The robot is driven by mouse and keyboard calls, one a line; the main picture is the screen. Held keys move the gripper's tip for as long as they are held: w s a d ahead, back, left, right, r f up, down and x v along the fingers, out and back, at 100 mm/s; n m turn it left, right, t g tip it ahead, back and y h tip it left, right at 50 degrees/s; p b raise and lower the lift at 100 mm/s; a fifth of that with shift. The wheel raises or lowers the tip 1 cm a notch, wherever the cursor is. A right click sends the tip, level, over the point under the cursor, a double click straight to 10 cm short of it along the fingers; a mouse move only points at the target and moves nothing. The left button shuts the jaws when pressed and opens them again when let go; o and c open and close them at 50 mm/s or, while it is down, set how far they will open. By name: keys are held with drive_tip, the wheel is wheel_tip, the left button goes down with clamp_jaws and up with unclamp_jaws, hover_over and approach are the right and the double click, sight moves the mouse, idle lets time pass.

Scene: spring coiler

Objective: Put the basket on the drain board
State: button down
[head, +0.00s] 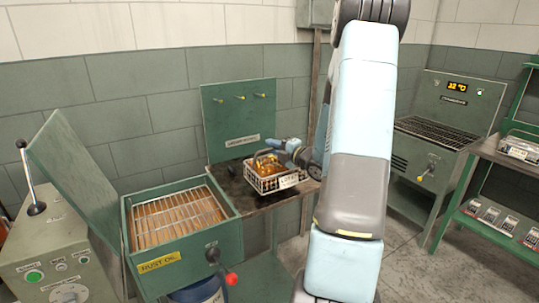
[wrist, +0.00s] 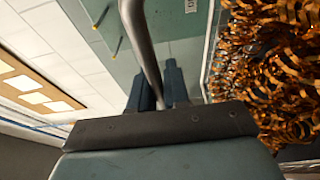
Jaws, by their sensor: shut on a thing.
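The basket (head: 274,183) is a small wire basket with a pale tag, filled with orange-brown coiled strips. My gripper (head: 283,151) is shut on its handle. In the wrist view, my gripper (wrist: 160,92) has its fingers on either side of the grey handle bar (wrist: 143,45), and the strips (wrist: 265,70) show at right. The basket is over the dark-topped bench (head: 233,187) with a green back panel; I cannot tell whether it touches the top. No label that I can read names the drain board; this bench may be it.
At left, an open green tank (head: 160,266) labelled RUST OIL holds a wire rack (head: 175,218); its lid (head: 85,190) stands raised. A red-knobbed lever (head: 231,279) sticks out in front. At right are a grated unit (head: 437,132) reading 32 °C and a green shelf (head: 490,225).

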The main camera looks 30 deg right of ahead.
sight(271, 162)
drive_tip(key=shift+w+f, duration=0.4)
drive_tip(key=shift+f, duration=1.5)
drive_tip(key=shift+a, duration=0.15)
drive_tip(key=c, duration=1.1)
unclamp_jaws()
